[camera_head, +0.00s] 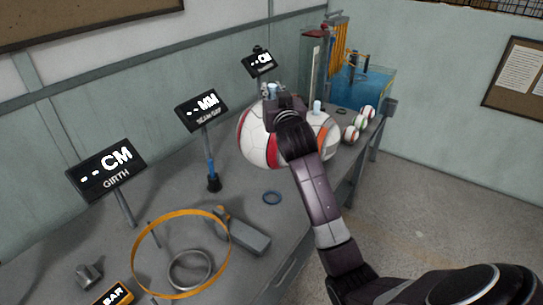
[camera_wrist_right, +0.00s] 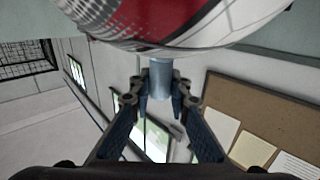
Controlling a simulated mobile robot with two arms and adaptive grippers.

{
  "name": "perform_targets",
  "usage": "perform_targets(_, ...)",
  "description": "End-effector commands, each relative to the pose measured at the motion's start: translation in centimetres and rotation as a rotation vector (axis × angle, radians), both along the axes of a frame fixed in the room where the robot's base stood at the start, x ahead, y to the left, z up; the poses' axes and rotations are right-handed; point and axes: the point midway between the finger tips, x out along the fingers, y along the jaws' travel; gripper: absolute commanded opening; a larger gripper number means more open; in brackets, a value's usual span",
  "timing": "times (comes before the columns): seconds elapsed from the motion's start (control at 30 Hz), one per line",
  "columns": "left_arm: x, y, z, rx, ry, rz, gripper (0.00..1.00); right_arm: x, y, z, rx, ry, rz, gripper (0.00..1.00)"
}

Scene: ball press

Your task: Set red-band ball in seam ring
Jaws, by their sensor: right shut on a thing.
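The red-band ball (camera_head: 256,138) is white with a broad red band and shows left of my right gripper (camera_head: 273,97). In the right wrist view, the ball (camera_wrist_right: 165,20) fills the top edge, with a blue-grey cylindrical knob (camera_wrist_right: 160,76) on it. My right gripper (camera_wrist_right: 160,97) is shut on this knob. The ball appears held above the table; its underside contact is hard to tell. My left gripper is not in view.
A blue probe stand (camera_head: 212,172) rises left of the blue ring. An orange hoop (camera_head: 140,235) and grey ring (camera_head: 190,286) occupy the front. A blue tank (camera_head: 372,88) stands behind.

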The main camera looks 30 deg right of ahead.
Motion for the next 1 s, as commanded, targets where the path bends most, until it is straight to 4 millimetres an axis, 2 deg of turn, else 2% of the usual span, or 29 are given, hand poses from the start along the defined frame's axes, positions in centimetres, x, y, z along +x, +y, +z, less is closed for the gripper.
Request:
perform_targets(0.03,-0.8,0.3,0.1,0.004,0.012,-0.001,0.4,0.0,0.0,-1.6,0.002,0.004,0.0,0.0)
perform_targets(0.17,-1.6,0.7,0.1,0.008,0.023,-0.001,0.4,-0.1,0.0,-5.0,0.001,0.003,0.0,0.0)
perform_targets(0.3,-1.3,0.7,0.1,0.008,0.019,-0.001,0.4,-0.1,0.0,-8.3,0.0,0.001,0.0,0.0)
perform_targets(0.4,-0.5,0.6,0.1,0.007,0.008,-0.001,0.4,0.0,0.1,-10.1,0.001,-0.001,0.001,0.0)
perform_targets(0.63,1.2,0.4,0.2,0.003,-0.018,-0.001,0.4,0.0,0.0,-12.1,0.0,-0.003,0.0,0.0)
perform_targets(0.87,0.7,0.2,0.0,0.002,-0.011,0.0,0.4,0.0,0.0,-15.4,0.0,-0.002,0.0,0.0)
perform_targets(1.0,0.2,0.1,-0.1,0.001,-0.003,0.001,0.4,0.0,0.0,-15.9,-0.001,-0.005,0.001,0.0)
